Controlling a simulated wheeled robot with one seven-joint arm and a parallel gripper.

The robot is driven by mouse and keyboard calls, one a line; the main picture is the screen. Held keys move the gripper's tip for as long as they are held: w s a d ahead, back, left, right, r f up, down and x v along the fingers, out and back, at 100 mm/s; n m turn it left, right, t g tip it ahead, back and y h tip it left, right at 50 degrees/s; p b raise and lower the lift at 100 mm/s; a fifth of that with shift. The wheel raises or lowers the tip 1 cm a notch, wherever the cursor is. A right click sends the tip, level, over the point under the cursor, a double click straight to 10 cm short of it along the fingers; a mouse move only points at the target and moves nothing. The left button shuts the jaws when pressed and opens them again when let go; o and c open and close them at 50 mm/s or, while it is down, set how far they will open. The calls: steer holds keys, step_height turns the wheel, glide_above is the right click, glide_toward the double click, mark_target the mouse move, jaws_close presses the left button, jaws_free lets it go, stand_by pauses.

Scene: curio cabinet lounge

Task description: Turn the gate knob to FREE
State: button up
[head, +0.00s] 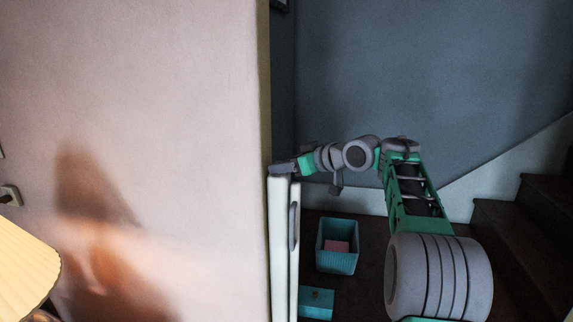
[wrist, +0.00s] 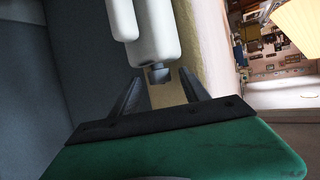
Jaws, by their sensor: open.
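The white gate (head: 281,250) stands edge-on beside the wall end in the head view, with a grey handle-like part (head: 294,226) on its side. In the wrist view the gate's white end (wrist: 152,45) carries a small dark knob (wrist: 160,76). My gripper (wrist: 161,82) is open, with one dark finger on each side of the knob; gaps show between fingers and knob, and I cannot tell any contact. In the head view my gripper (head: 284,168) is at the gate's top, where it hides the knob. No FREE marking is legible.
A teal bin (head: 337,260) with a pink item inside and a teal box (head: 316,303) stand on the dark floor right of the gate. Dark stairs (head: 530,225) rise at the right. A pale wall (head: 150,110) fills the left, with a cream lampshade (head: 22,265) before it.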

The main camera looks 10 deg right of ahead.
steer(key=shift+c, duration=0.3)
jaws_close()
stand_by(0.3)
steer(key=p, duration=0.3)
steer(key=shift+w+d+r+y, duration=0.1)
steer(key=shift+r+y, duration=0.2)
steer(key=shift+r, duration=0.1)
steer(key=p, duration=0.2)
steer(key=n+g+p, duration=0.1)
steer(key=p, duration=0.1)
steer(key=shift+w+d+r+n+y, duration=0.1)
steer(key=shift+d+r+n+y, duration=0.1)
steer(key=shift+n+y, duration=0.15)
steer(key=n+g+y+p, duration=0.1)
steer(key=p, duration=0.4)
steer(key=n+g+y+p, duration=0.1)
steer(key=p, duration=0.3)
steer(key=shift+w+d+p, duration=0.1)
steer(key=shift+w+p, duration=0.15)
steer(key=shift+p, duration=0.15)
steer(key=shift+f+n+g+p, duration=0.35)
steer(key=shift+g+p, duration=0.05)
steer(key=shift+p, duration=0.65)
steer(key=shift+f, duration=0.15)
